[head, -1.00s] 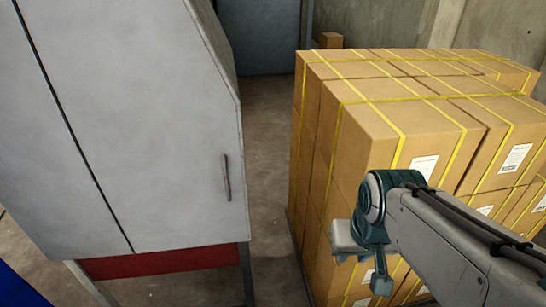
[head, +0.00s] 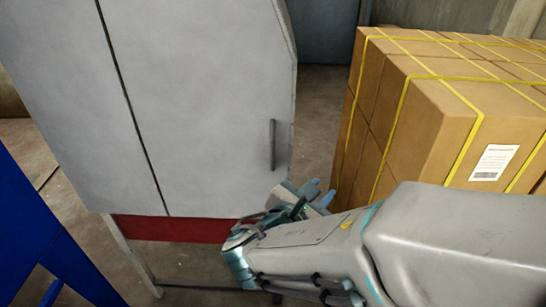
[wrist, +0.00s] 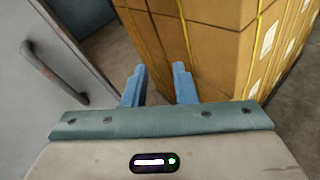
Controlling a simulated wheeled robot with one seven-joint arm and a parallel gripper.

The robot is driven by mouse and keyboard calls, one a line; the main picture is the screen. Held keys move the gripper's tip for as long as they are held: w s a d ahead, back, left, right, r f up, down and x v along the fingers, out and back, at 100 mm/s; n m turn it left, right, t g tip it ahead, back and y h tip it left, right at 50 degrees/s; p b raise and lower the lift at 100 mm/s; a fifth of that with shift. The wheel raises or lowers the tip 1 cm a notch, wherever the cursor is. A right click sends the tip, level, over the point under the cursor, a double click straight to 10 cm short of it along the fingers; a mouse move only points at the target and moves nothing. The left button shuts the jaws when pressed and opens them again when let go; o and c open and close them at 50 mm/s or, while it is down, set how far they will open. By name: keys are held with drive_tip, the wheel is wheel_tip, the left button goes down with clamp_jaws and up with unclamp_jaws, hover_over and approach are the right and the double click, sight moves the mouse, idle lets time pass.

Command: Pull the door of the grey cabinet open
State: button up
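The grey cabinet (head: 60,90) stands at the left of the head view on a frame with a red lower band. Its door (head: 210,110) lies flush, with no gap seen. A dark vertical bar handle (head: 272,145) is near the door's right edge. My gripper (head: 318,192) is below and right of the handle, apart from it. In the wrist view the handle (wrist: 55,68) is at the left, outside the fingers. The two blue fingers (wrist: 158,72) are apart with nothing between them, pointing past the door's edge towards the boxes.
A strapped stack of cardboard boxes (head: 440,110) stands right of the cabinet, close to my arm. A narrow strip of bare floor (head: 318,110) separates them. A blue object (head: 45,230) fills the lower left. A dark grey panel (head: 328,30) is behind.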

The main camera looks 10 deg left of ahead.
sight(271, 151)
drive_tip(key=s+a+n+t+y, duration=0.35)
drive_tip(key=a+n+y, duration=0.3)
drive_tip(key=a, duration=0.45)
drive_tip(key=shift+n, duration=0.35)
drive_tip(key=w, duration=0.9)
drive_tip(key=w+a, duration=0.1)
drive_tip(key=w, duration=0.4)
drive_tip(key=shift+r, duration=0.3)
drive_tip(key=shift+s, duration=0.1)
clamp_jaws()
